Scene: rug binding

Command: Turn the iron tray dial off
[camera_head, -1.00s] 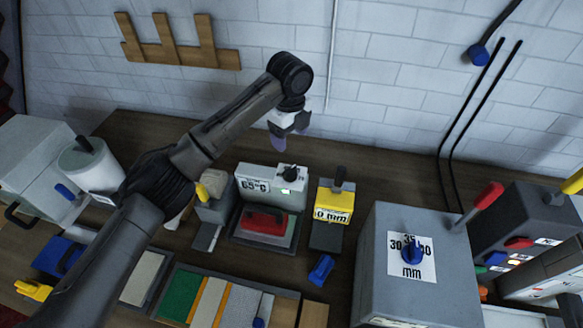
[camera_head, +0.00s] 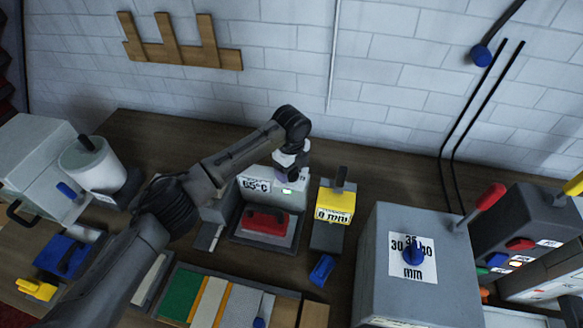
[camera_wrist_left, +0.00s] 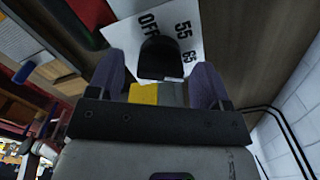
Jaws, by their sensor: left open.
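The iron tray (camera_head: 268,243) holds a red iron (camera_head: 265,221). Behind it is a pale box (camera_head: 252,184) with a 65°C readout. Its dial knob is hidden by my gripper in the head view. In the left wrist view the black dial knob (camera_wrist_left: 159,58) stands on a white plate (camera_wrist_left: 121,33) marked OFF, 55 and 65. My left gripper (camera_head: 286,170) is open over the box top. In the left wrist view its purple fingers (camera_wrist_left: 158,75) are on both sides of the knob, with gaps. My right gripper is not in view.
A yellow 0 mm box (camera_head: 334,205) with a dark lever stands just right of the tray. A large grey box (camera_head: 376,250) with a blue mm dial is further right. The white wall (camera_head: 390,110) is behind. Bare table lies between box and wall.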

